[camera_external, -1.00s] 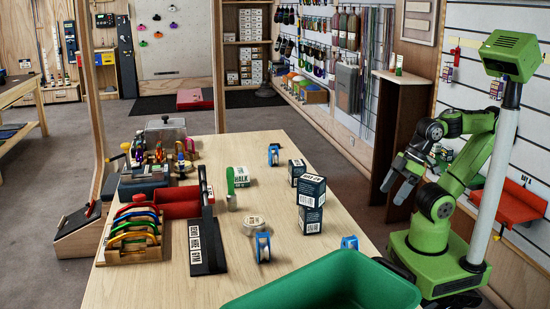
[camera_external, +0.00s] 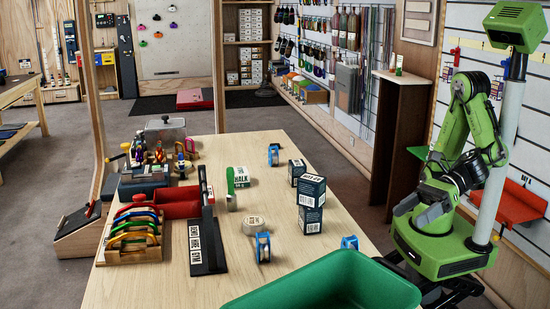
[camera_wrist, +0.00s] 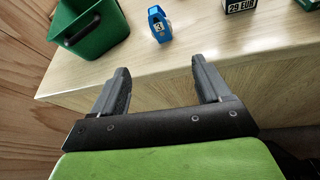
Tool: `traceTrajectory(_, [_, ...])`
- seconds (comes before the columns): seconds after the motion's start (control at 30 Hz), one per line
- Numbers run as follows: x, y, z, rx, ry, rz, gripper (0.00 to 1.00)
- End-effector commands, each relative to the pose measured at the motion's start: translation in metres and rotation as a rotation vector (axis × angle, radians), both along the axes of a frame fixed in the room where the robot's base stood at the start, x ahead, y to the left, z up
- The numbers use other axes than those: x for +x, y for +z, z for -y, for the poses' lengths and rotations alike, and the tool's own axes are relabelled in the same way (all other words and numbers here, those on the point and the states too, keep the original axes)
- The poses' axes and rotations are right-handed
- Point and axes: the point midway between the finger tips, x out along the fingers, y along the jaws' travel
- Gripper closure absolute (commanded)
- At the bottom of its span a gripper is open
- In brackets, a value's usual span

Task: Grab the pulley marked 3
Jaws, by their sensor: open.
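A blue pulley with a white tag marked 3 (camera_wrist: 158,26) stands on the table near its edge in the wrist view, ahead of my open fingers. It appears to be the small blue pulley (camera_external: 349,242) beside the green bin in the external view, where its mark is not readable. My gripper (camera_external: 414,213) is beyond the table's right edge, apart from the pulley. In the wrist view my gripper (camera_wrist: 161,70) is open and empty, its two dark fingers spread. Two other blue pulleys stand on the table, one in the middle (camera_external: 262,247) and one farther back (camera_external: 273,154).
A green bin (camera_external: 323,276) stands at the table's near end; it is left of the pulley in the wrist view (camera_wrist: 90,36). Dark boxes (camera_external: 310,204) stand farther along the table; one shows a price label (camera_wrist: 240,5). The table edge (camera_wrist: 150,75) lies before my fingers.

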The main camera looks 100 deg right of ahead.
Motion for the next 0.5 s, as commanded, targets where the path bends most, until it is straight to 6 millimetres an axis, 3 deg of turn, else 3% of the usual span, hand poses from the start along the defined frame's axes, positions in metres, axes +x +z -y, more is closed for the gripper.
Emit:
traceTrajectory(0.3, [0.069, -0.030, -0.009, -0.001, -0.013, -0.001, 0.23])
traceTrajectory(0.5, [0.095, -0.040, -0.015, 0.001, -0.008, -0.001, 0.23])
